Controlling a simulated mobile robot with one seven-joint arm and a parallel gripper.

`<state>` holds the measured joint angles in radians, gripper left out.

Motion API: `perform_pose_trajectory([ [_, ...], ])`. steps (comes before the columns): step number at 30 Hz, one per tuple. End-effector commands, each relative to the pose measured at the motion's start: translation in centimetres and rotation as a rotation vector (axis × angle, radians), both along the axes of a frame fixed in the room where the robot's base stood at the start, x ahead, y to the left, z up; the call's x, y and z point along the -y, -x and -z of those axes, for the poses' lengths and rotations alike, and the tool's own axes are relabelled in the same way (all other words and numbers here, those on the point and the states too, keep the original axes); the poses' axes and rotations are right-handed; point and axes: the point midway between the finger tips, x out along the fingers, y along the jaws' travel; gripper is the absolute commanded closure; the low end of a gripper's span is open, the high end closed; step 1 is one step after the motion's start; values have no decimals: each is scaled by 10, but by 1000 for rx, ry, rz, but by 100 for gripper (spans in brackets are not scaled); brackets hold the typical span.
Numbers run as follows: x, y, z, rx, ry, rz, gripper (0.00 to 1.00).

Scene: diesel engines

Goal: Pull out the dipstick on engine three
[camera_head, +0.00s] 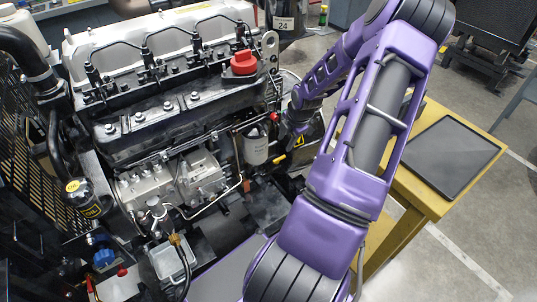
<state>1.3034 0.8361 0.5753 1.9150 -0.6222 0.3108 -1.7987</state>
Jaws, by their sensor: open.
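One diesel engine (165,125) with a pale top cover and dark block fills the left half of the head view. I see no number on it that marks it as engine three. A small yellow piece (279,158) at its right side, beside the grey filter canister, may be the dipstick's handle; I cannot be sure. My purple arm reaches over from the lower right, and my gripper (291,139) is at the engine's right side, just above and right of the yellow piece. The fingers are small, dark and partly lost against the engine. It appears open, apart from the yellow piece.
A red filler cap (243,63) sits on the engine's top right. A grey filter canister (256,147) stands left of my gripper. A wooden table (424,196) with a dark flat tray (446,149) is at right. Black mesh (27,160) borders the left. Floor is clear at lower right.

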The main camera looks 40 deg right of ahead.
Motion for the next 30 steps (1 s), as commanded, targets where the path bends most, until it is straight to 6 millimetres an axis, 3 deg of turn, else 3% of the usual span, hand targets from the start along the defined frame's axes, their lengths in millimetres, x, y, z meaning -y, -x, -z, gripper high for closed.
perform_pose_trajectory([
  [8, 8, 0, 13, 8, 13, -22, 54],
  [24, 10, -36, 120, 8, 12, -21, 54],
  [30, 13, -47, 151, 8, 13, -20, 54],
])
